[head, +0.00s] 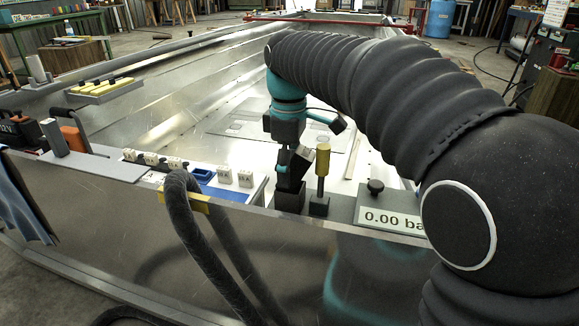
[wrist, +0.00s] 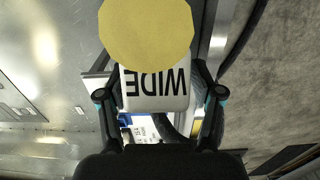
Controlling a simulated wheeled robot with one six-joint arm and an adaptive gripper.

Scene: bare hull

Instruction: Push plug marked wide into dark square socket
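The white plug marked WIDE (wrist: 156,88) sits between the two fingers of my gripper (wrist: 158,95) in the wrist view, its lettering upside down. Both fingers appear to close on its sides. In the head view my gripper (head: 290,180) points down just above a dark square block (head: 288,202), which looks like the dark square socket. The fingers hide the plug there. I cannot tell whether the plug's lower end touches or enters the block. The block's opening is hidden.
A brass cylinder (head: 323,161) stands on a dark base right beside my gripper; its round top (wrist: 146,33) covers part of the wrist view. A gauge box (head: 385,212) reads 0.00. A thick hose (head: 188,215) hangs over the edge.

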